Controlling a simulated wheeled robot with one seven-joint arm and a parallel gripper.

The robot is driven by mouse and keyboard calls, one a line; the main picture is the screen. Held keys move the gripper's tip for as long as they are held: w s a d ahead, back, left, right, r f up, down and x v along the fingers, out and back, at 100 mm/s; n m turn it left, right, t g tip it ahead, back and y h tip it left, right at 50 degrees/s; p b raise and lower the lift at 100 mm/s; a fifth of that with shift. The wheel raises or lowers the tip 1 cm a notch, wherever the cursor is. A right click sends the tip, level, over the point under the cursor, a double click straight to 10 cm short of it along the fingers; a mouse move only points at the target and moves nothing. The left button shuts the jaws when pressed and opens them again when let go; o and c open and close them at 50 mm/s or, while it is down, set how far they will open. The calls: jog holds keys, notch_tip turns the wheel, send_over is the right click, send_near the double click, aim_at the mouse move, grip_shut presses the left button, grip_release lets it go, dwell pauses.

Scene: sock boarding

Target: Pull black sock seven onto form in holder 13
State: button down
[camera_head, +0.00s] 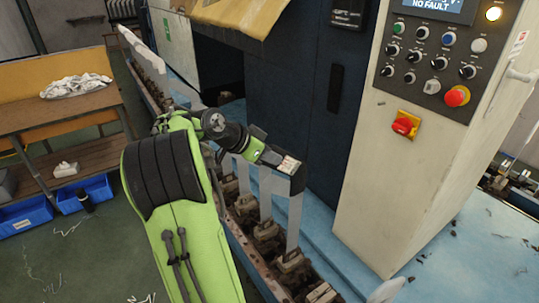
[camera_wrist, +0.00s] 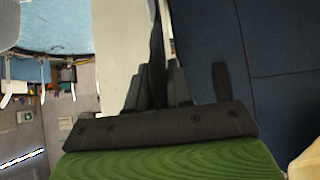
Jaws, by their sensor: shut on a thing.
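My gripper (camera_wrist: 152,92) is shut on the black sock (camera_wrist: 157,42), which shows in the wrist view as a thin dark strip rising between the fingers. In the head view my gripper (camera_head: 282,163) is over the holder rail. Dark material (camera_head: 298,181) shows at its end, right above a pale flat form (camera_head: 293,222) standing upright in a holder (camera_head: 291,262). I cannot tell dark jaw from sock there, nor whether the sock is around the form or only above it. No holder numbers are legible.
More pale upright forms (camera_head: 265,192) stand along the rail to the left. The dark blue machine (camera_head: 300,95) and the cream control cabinet (camera_head: 400,150) rise close behind and to the right. A wooden table (camera_head: 50,113) with white cloth (camera_head: 76,86) stands far left.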

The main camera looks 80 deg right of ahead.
aim_at(269, 183)
jog(key=shift+f+b, duration=4.5)
jog(key=shift+f, duration=0.4)
jog(key=c, duration=0.9)
grip_release()
jog(key=shift+r, duration=0.1)
jog(key=shift+c, duration=0.2)
jog(key=p+v, duration=0.5)
jog(key=v, duration=1)
jog(key=shift+w+a+r, duration=0.2)
jog(key=shift+w+a, duration=0.05)
jog(key=shift+w, duration=0.05)
